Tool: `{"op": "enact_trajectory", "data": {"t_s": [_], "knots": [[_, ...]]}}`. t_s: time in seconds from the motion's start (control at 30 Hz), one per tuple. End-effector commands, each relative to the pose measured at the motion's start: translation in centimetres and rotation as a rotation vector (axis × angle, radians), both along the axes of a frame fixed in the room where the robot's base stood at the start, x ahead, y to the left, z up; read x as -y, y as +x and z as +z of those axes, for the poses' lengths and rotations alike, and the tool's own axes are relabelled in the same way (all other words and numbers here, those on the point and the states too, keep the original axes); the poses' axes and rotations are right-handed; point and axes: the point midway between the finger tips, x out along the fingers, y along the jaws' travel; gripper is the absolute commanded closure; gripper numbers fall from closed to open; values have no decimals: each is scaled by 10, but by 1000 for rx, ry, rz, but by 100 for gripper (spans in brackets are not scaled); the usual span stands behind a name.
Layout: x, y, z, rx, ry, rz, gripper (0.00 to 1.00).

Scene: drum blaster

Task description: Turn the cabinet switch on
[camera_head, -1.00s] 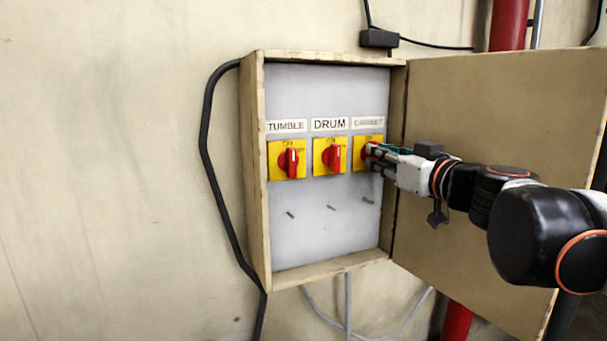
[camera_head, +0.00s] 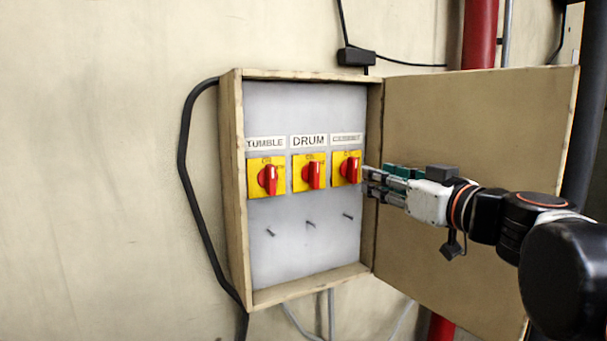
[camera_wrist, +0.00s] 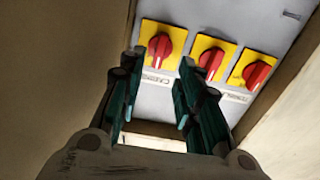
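The cabinet switch (camera_head: 350,169) is a red rotary knob on a yellow plate, the rightmost of three in the open wooden box, under a label. In the head view its handle looks roughly upright, slightly tilted. In the wrist view the cabinet switch (camera_wrist: 160,48) lies ahead, between and beyond the fingertips. My gripper (camera_head: 368,181) is just right of the switch, apart from it. In the wrist view my gripper (camera_wrist: 163,62) has its two green fingers spread with nothing between them.
The drum switch (camera_head: 313,175) and tumble switch (camera_head: 267,180) sit left of the cabinet switch. The box's door (camera_head: 470,170) stands open on the right, behind my arm. Small pegs (camera_head: 311,223) stick out below the switches. A black cable (camera_head: 184,150) runs down the left side.

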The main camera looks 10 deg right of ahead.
Motion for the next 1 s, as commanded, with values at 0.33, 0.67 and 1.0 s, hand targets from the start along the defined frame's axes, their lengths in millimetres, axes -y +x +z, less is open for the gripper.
{"op": "enact_trajectory", "data": {"t_s": [0.33,0.67,1.0], "knots": [[14,-43,0,0,0,-3,68],[15,-48,0,0,0,0,68],[-11,-52,-74,-113,6,54,68]]}}
